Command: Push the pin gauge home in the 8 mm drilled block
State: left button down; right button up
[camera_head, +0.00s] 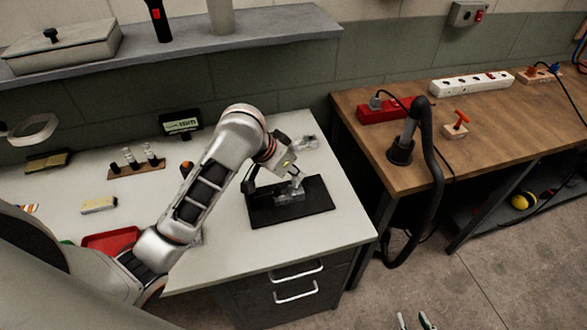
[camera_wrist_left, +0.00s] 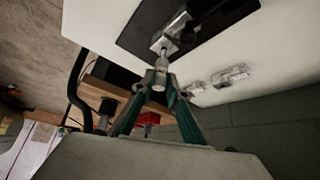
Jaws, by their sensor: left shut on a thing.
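A metal drilled block (camera_head: 289,197) sits on a black mat (camera_head: 315,208) on the white bench. It also shows near the top of the left wrist view (camera_wrist_left: 172,34). My left gripper (camera_head: 296,182) is over the block. In the left wrist view its teal fingers (camera_wrist_left: 160,86) are shut on the pale handle of the pin gauge (camera_wrist_left: 161,66). The gauge's thin end points at the block and meets it in the picture; how deep it sits I cannot tell. My right gripper (camera_head: 415,322) shows only its fingertips at the bottom edge, apart and empty, away from the bench.
Clear plastic pieces (camera_head: 305,142) lie behind the mat. A small display (camera_head: 181,123), a rack of small parts (camera_head: 137,163) and a red tray (camera_head: 110,241) stand to the left. A wooden bench (camera_head: 480,125) with a hose (camera_head: 433,160) is at the right. The front right bench corner is clear.

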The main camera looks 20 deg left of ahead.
pick_arm(q)
jog(key=shift+f, duration=1.35)
jog(key=c, duration=1.9)
grip_release()
jog(key=shift+r, duration=0.1)
jog(key=shift+v, duration=2.4)
jog(key=shift+s, duration=0.15)
